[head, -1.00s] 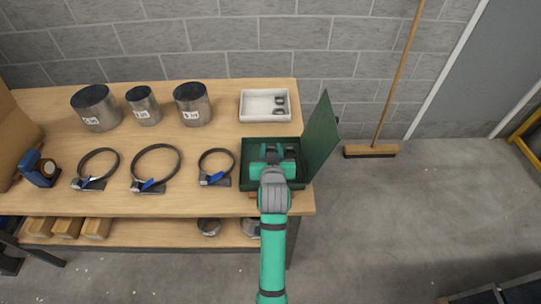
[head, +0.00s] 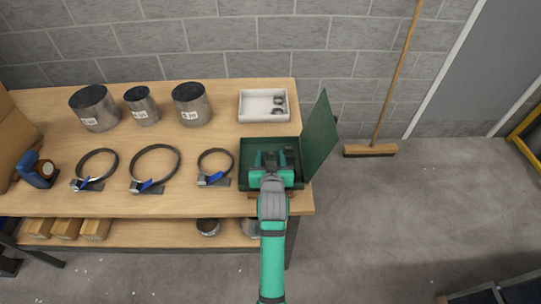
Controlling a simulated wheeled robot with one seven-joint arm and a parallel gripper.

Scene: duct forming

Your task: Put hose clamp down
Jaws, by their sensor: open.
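My gripper (head: 271,155) is open over the green metal box (head: 245,146), whose lid (head: 320,137) stands open on its right side. The gripper and wrist hide much of the box's inside. A dark item (head: 290,155) shows in the box just right of the fingers; I cannot tell whether it is a hose clamp. Three large hose clamps with blue parts lie on the table left of the box: a left one (head: 97,151), a middle one (head: 155,146) and a right one (head: 215,150). They are apart from my gripper.
A white tray (head: 244,107) with small dark pieces stands behind the box. Three metal duct rings (head: 95,108) stand at the back left. A blue tape-like tool (head: 39,172) lies at the far left. The table (head: 225,208) is bare along its front edge.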

